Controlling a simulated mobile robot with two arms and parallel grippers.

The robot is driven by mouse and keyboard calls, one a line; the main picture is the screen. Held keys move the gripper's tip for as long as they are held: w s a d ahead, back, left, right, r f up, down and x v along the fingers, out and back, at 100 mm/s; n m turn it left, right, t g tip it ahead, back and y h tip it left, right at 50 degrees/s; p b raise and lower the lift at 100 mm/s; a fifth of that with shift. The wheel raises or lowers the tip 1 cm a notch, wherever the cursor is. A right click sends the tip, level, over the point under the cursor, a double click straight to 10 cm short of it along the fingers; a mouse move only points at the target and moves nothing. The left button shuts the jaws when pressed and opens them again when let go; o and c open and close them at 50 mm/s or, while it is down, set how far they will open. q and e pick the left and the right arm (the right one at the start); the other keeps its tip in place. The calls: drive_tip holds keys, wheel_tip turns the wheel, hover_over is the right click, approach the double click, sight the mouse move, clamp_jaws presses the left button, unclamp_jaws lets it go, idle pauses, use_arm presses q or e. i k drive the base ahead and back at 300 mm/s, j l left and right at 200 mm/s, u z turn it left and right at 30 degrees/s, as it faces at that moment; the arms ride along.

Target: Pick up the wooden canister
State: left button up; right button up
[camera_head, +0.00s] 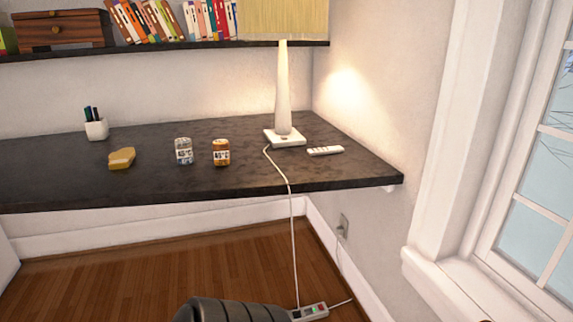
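The wooden canister appears to be the small orange-brown one (221,146) with a white printed label, standing upright on the dark desk (330,174) left of the lamp. A similar grey-white canister (183,145) with a label stands just left of it, with a small gap between them. Neither of my grippers is in view, and nothing touches the canisters.
A yellowish block (121,158) and a pen cup (96,129) are left. A bookshelf (190,44) hangs above. A dark ribbed object (235,311) shows at the bottom.

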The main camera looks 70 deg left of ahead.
sight(221, 153)
drive_tip(key=u, duration=2.75)
